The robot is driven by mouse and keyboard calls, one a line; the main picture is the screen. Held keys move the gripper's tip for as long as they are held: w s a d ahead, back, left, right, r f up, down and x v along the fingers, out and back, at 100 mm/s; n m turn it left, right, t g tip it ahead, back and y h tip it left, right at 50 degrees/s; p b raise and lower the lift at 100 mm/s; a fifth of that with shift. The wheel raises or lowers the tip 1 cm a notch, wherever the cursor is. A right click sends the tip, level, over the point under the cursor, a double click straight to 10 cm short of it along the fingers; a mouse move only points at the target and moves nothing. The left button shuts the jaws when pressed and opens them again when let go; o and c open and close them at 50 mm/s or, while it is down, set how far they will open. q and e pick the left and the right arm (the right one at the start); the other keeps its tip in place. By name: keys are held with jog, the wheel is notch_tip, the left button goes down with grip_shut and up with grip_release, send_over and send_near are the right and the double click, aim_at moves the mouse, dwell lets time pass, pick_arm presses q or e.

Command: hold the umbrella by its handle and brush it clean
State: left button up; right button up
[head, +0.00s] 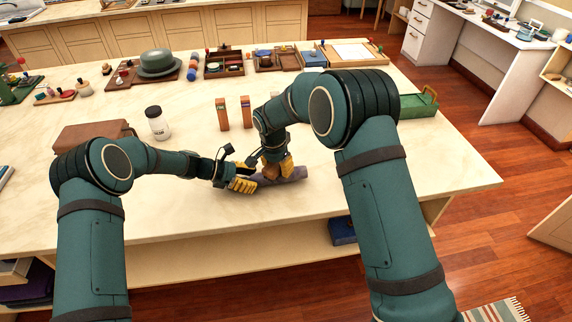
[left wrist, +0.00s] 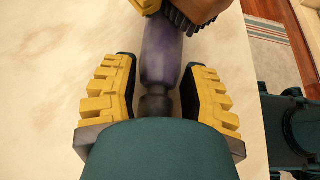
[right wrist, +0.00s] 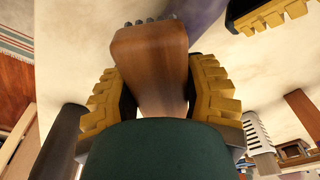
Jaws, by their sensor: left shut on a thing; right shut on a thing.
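A purple folded umbrella (head: 293,175) lies along the pale counter near its front edge. My left gripper (head: 240,183) is shut on the umbrella at its dark handle end; the left wrist view shows the dark handle (left wrist: 154,104) between the yellow fingers, with the purple cloth (left wrist: 161,55) beyond. My right gripper (head: 277,168) is shut on a wooden brush (right wrist: 150,62), seen in the right wrist view with dark bristles at its far end. The brush (head: 271,171) is over the umbrella just beside my left gripper. Whether the bristles touch the cloth is hard to tell.
A white-labelled jar (head: 157,123), a brown case (head: 93,135) and two upright orange-brown blocks (head: 222,114) stand behind my grippers. A green box (head: 415,104) is at the right. Trays and a green hat (head: 158,62) line the back. The counter's right front is clear.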

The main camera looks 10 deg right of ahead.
aim_at(300, 167)
jog(key=shift+a+f, duration=0.15)
jog(key=shift+a, duration=0.15)
jog(key=shift+d+r, duration=0.15)
jog(key=shift+d, duration=1.65)
jog(key=shift+d+r, duration=0.1)
jog(key=shift+d, duration=1.65)
jog(key=shift+a+f, duration=0.15)
jog(key=shift+a, duration=1.7)
jog(key=shift+a+f, duration=0.1)
jog(key=shift+a, duration=1.75)
jog(key=shift+d+r, duration=0.15)
jog(key=shift+d, duration=1.7)
jog(key=shift+d+r, duration=0.1)
jog(key=shift+d, duration=1.75)
jog(key=a, duration=0.7)
jog(key=shift+a+f, duration=0.1)
jog(key=shift+f, duration=0.15)
jog(key=shift+r, duration=4.8)
